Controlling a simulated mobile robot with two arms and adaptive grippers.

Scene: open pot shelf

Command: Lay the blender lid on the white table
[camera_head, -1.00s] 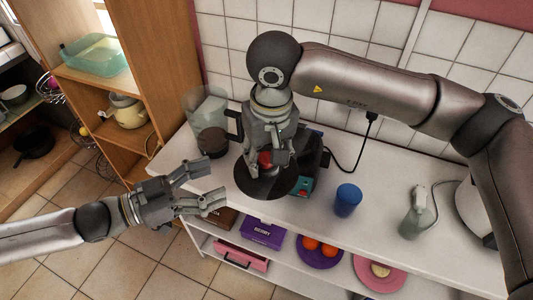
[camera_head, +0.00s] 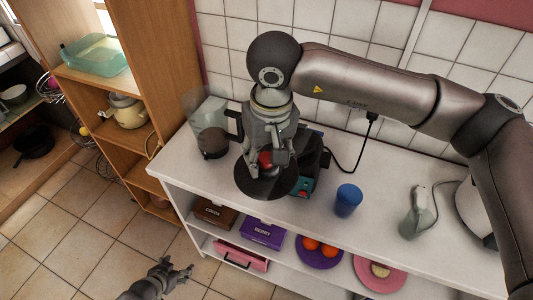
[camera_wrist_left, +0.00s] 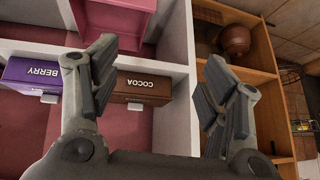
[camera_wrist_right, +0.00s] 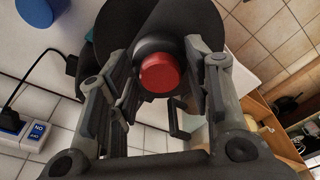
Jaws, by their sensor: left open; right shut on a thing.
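The blender lid (camera_head: 262,187) is a wide dark disc with a red knob. It is over the white table (camera_head: 318,212) near its front edge; I cannot tell whether it touches the top. My right gripper (camera_head: 268,158) points down and is shut on the lid by its middle. In the right wrist view the red knob (camera_wrist_right: 160,73) shows between the fingers (camera_wrist_right: 157,98). My left gripper (camera_head: 178,268) is open and empty, low in front of the table; the left wrist view shows its spread fingers (camera_wrist_left: 160,90) facing the lower shelves.
A clear jug (camera_head: 208,113) with a dark base stands at the table's left back. A blue cup (camera_head: 348,200) and a grey-green bottle (camera_head: 413,222) stand to the right. Boxes and plates fill the lower shelves. A wooden shelf (camera_head: 163,85) is at the left. Bare tabletop lies around the cup.

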